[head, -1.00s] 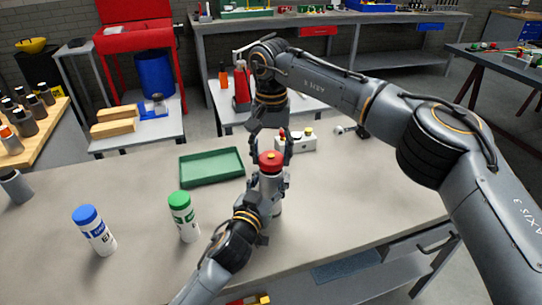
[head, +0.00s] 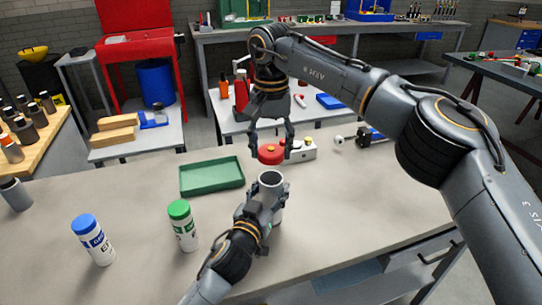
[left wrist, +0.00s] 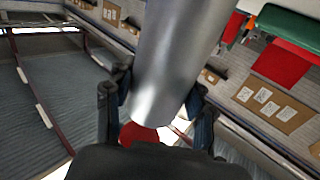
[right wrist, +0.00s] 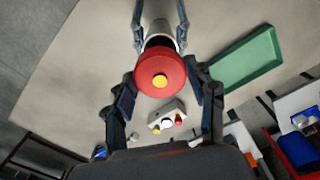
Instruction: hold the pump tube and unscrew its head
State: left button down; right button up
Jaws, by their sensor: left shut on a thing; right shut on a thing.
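The pump tube (head: 271,183) is a grey metal cylinder, upright over the table, with its top open. My left gripper (head: 268,197) is shut around its upper part; the tube (left wrist: 178,60) fills the middle of the left wrist view. The pump head (head: 270,154) is a red disc with a yellow centre, off the tube and a little above its open top. My right gripper (head: 271,143) comes from above and is shut on the red head. In the right wrist view the head (right wrist: 160,76) sits between the fingers, with the tube's dark opening behind it.
A green tray (head: 212,176) lies left of the tube. A green-capped bottle (head: 183,226) and a blue-capped bottle (head: 93,240) stand at the left front. A white block with buttons (head: 302,151) sits behind the tube.

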pick_arm(q)
jog(key=shift+c, duration=2)
grip_release()
jog(key=shift+f, duration=0.1)
